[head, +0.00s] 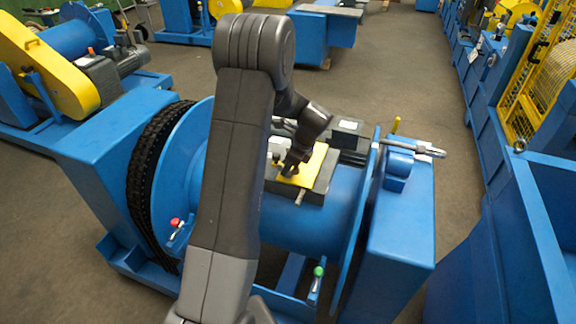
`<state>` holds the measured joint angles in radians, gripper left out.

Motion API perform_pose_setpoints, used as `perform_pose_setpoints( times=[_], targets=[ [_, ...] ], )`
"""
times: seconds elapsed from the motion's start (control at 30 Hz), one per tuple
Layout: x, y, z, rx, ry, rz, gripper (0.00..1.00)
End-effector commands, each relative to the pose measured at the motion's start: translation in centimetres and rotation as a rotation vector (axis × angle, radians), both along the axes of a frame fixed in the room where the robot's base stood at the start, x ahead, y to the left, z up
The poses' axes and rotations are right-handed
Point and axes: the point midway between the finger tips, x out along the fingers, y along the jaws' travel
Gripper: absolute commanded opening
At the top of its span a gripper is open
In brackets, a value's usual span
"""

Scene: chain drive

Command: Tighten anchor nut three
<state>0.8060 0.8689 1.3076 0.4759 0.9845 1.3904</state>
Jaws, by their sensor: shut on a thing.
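My gripper (290,169) points down over a yellow plate (317,168) on top of a dark box, which sits on the blue drum machine. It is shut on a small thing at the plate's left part. The fingers hide most of that thing, and I cannot tell whether it is an anchor nut or a tool. A short metal stub (299,198) sticks out at the front of the box. I cannot make out which nut is number three. My arm crosses the middle of the view and hides part of the drum.
A blue drum (330,215) lies under the box, with a black chain (150,160) around its left end. Red (175,222) and green (318,271) knobs are in front. Floor is clear at back right.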

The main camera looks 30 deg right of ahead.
Motion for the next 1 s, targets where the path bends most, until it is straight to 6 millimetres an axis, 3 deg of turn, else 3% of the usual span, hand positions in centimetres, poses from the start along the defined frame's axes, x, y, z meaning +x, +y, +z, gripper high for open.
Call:
perform_pose_setpoints(
  times=[0.47, 0.5, 0.53, 0.83, 1.0],
  targets=[
    [0.1, -0.2, 0.3, -0.007, -0.006, -0.017, 0.01],
    [0.1, -0.2, 0.3, -0.007, -0.006, -0.017, 0.26],
    [0.1, -0.2, 0.3, -0.007, -0.005, -0.016, 0.31],
    [0.0, -0.1, 0.2, -0.003, -0.003, -0.016, 0.31],
    [-0.5, -0.6, 1.8, -0.004, -0.004, -0.018, 0.31]
  ],
)
